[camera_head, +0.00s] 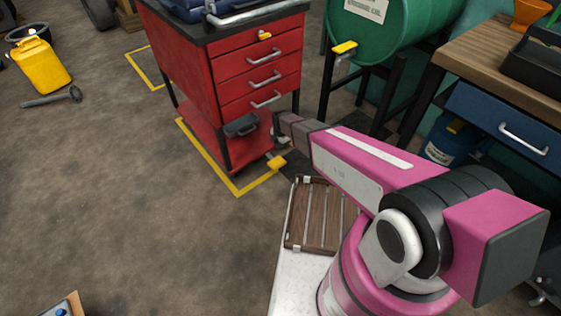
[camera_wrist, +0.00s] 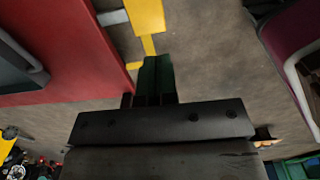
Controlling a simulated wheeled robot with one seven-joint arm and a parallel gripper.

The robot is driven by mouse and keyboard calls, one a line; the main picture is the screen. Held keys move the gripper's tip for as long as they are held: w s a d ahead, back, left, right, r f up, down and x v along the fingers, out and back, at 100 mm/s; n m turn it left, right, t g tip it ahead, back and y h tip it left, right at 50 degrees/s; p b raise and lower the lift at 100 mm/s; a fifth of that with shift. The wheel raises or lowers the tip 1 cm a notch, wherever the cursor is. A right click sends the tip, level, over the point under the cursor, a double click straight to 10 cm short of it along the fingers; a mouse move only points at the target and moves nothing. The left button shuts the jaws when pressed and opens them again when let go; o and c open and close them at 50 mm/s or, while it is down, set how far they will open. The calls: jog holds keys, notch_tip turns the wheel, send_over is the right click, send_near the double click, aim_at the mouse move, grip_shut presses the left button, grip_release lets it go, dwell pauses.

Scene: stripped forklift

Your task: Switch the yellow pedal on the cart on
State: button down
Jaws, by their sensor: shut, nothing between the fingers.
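The yellow pedal (camera_head: 276,163) sticks out low at the near right corner of the red cart (camera_head: 185,70). In the wrist view the pedal (camera_wrist: 147,17) is at the top centre, with a narrow yellow strip running down toward my fingertips. A grey bracket joins it to the cart's red side (camera_wrist: 60,45). My gripper (camera_wrist: 157,62) is shut and empty, its dark fingers just below the pedal in that view. I cannot tell whether they touch it. In the head view my gripper is dark and small, above the pedal beside the cart.
A green drum (camera_head: 385,25) on a black stand is behind my arm. A wooden workbench (camera_head: 480,50) with a blue drawer stands at the right. The floor left of the cart is mostly clear.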

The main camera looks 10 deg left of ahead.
notch_tip(320, 180, down, 13)
jog(key=shift+w+a+r, duration=0.1)
jog(key=shift+r, duration=0.05)
jog(key=shift+f, duration=0.65)
notch_tip(320, 180, down, 6)
dwell(0.3)
send_near(280, 165)
jog(key=s+d, duration=0.4)
jog(key=d, duration=0.1)
jog(key=shift+a+f, duration=0.1)
jog(key=shift+f, duration=0.1)
